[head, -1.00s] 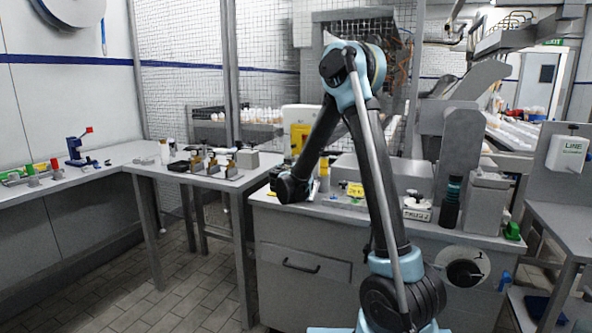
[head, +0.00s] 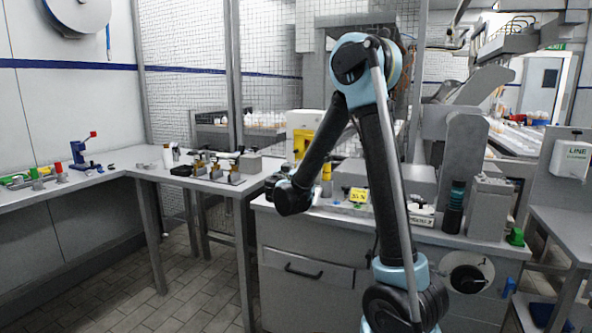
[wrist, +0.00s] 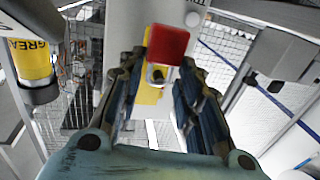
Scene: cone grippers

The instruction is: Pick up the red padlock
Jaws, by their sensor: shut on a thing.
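The red padlock (wrist: 168,45) shows in the wrist view, held between the two fingertips of my gripper (wrist: 160,72). Its red body points away from my palm, and its shackle sits between the fingers. My gripper is shut on it. In the head view my gripper (head: 277,184) is at the end of my lowered forearm, at the left end of the grey workbench. The padlock cannot be made out in the head view.
The grey workbench (head: 305,238) carries a yellow sign (head: 358,195), a dark bottle (head: 454,207) and grey boxes. A side table (head: 215,185) with small brass-coloured fixtures stands to the left. A yellow grease cylinder (wrist: 32,60) is near my gripper at left in the wrist view.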

